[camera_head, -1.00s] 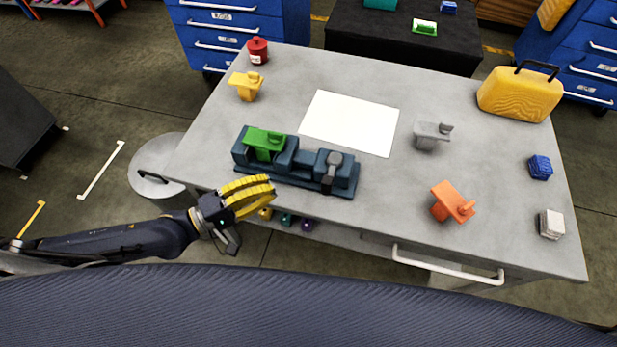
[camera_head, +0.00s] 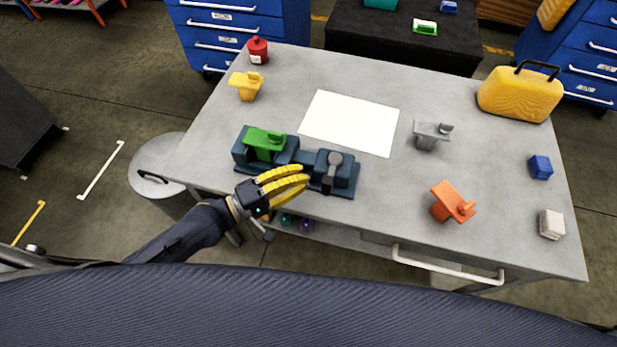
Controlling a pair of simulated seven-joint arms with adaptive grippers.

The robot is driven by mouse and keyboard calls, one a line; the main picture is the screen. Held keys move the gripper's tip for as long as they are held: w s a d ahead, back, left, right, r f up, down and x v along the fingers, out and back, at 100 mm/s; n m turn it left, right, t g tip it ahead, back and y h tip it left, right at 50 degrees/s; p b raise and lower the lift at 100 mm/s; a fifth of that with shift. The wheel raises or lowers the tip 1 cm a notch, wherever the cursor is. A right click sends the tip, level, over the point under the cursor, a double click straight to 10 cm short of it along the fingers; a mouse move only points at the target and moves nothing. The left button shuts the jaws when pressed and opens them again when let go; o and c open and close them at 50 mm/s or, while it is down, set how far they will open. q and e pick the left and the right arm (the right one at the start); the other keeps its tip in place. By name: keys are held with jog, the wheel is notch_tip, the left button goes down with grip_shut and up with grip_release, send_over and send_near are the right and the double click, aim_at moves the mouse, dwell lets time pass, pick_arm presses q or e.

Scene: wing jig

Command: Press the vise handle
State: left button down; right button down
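The dark blue vise (camera_head: 283,154) lies along the front left of the grey table. A green wing-shaped part (camera_head: 265,139) sits in its left portion. The dark grey vise handle (camera_head: 332,172) stands at its right portion, with a rounded top. My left gripper (camera_head: 303,178) has yellow fingers and is at the vise's front edge, just left of the handle. A small gap appears between handle and fingertips, but contact is hard to judge. The fingers lie close together; whether they are shut is unclear. No held object shows. My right gripper is not in view.
A white sheet (camera_head: 350,123) lies behind the vise. Yellow (camera_head: 246,86), grey (camera_head: 431,134) and orange (camera_head: 452,202) parts stand around it. A red canister (camera_head: 258,50) and yellow case (camera_head: 519,94) are at the back.

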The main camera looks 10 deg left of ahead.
pick_arm(q)
jog(key=shift+s+d, duration=0.15)
jog(key=shift+d, duration=0.8)
jog(key=shift+d, duration=0.1)
jog(key=shift+d, duration=0.15)
